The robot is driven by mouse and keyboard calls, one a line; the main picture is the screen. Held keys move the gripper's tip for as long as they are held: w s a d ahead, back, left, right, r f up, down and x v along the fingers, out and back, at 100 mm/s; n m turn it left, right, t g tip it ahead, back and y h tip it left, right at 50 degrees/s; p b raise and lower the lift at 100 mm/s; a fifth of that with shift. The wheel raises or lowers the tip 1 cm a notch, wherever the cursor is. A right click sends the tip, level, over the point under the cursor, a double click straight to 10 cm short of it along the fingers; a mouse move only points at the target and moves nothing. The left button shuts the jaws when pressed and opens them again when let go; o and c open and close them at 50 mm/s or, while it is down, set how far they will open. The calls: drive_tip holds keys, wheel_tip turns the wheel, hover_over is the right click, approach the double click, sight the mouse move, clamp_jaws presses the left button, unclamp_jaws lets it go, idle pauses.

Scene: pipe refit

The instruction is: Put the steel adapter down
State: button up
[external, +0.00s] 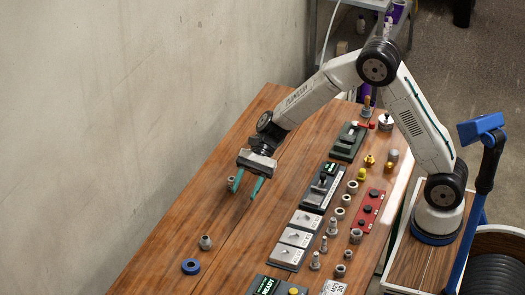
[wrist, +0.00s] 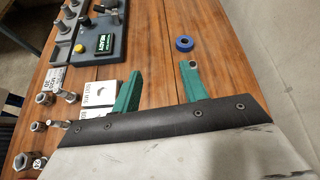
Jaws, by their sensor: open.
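My gripper (external: 247,190) is open above the left part of the wooden bench, its teal fingers angled down with nothing between them. In the wrist view the fingers of my gripper (wrist: 161,76) stand wide apart over bare wood. A small grey steel fitting (external: 206,242) stands on the bench in front of the gripper, clear of it. Another small grey steel piece (external: 231,181) shows just left of the fingers, partly behind them. I cannot tell which of the two is the adapter. In the wrist view a steel piece (wrist: 193,64) shows at the right fingertip, partly hidden.
A blue ring (external: 191,266) lies near the grey fitting; it also shows in the wrist view (wrist: 184,44). Dark fixtures, grey plates (external: 296,238), a red block (external: 368,208) and several fittings line the right side. Bare wood lies between; a wall borders the left.

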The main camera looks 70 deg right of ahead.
drive_tip(key=s+d+r+n+g+h, duration=0.1)
drive_tip(key=s+d+r+n+h, duration=0.15)
drive_tip(key=s+r+n, duration=0.5)
drive_tip(key=s+d+r+n+g+h, duration=0.15)
drive_tip(key=s+d+r, duration=0.3)
drive_tip(key=s, duration=0.65)
drive_tip(key=s+d+n+t+h, duration=0.1)
drive_tip(key=s+d+n+h, duration=0.2)
drive_tip(key=s, duration=0.7)
drive_tip(key=s+d+r+n+t+h, duration=0.1)
drive_tip(key=s+d+n+h, duration=0.3)
drive_tip(key=s+d, duration=0.4)
drive_tip(key=shift+s+d+r+n+t+h, duration=0.3)
drive_tip(key=shift+s+t+h, duration=0.35)
drive_tip(key=shift+s, duration=0.3)
